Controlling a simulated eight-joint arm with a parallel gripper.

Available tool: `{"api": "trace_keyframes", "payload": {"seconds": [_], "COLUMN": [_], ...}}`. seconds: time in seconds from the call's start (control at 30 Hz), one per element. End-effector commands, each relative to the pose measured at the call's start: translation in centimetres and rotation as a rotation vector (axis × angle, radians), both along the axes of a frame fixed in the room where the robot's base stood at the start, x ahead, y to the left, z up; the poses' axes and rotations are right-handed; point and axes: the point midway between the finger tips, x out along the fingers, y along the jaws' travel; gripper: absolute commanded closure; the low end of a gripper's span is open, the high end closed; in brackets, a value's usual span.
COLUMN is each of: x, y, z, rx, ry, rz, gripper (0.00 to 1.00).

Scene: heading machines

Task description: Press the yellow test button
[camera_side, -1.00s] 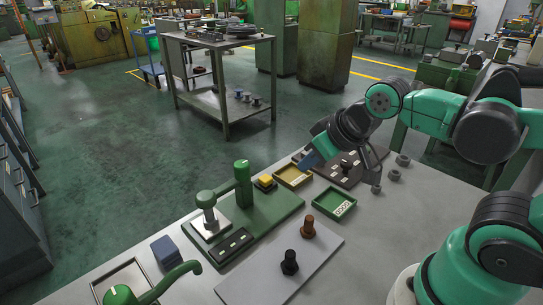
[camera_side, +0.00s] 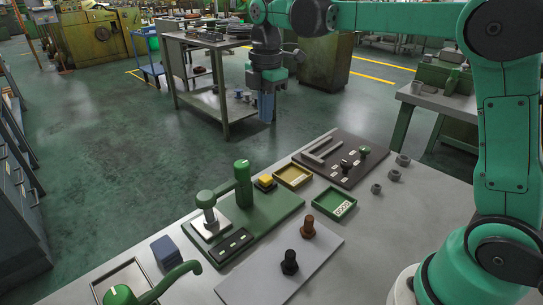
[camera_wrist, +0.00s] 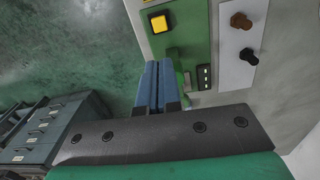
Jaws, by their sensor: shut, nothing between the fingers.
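The yellow test button (camera_side: 266,180) sits on a dark square base at the back corner of the green fixture plate (camera_side: 270,205), beside a green post with a lever arm. In the wrist view the yellow button (camera_wrist: 159,24) shows near the top, beyond my fingertips. My gripper (camera_side: 266,108) points down with its blue fingers shut and empty, high up and behind the button in the side view. In the wrist view the blue fingers (camera_wrist: 158,68) lie side by side. The gripper is clear of the button and touches nothing.
A yellow tray (camera_side: 293,187) and a green tray (camera_side: 350,208) stand right of the button. A dark board (camera_side: 322,170) with knobs lies behind them. The green lever post (camera_side: 243,170) rises close to the button.

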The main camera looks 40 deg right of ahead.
Motion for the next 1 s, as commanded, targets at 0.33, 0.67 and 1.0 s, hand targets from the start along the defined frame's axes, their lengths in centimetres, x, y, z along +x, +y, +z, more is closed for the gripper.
{"api": "trace_keyframes", "payload": {"seconds": [0.33,0.67,1.0], "x": [0.5,0.6,0.5], "y": [-0.2,-0.1,-0.1], "z": [-0.3,-1.5,-8.2], "rx": [0.001,0.001,0.001], "ry": [0.03,0.029,0.029], "rz": [0.08,0.078,0.077], "gripper": [1.0,1.0,1.0]}}
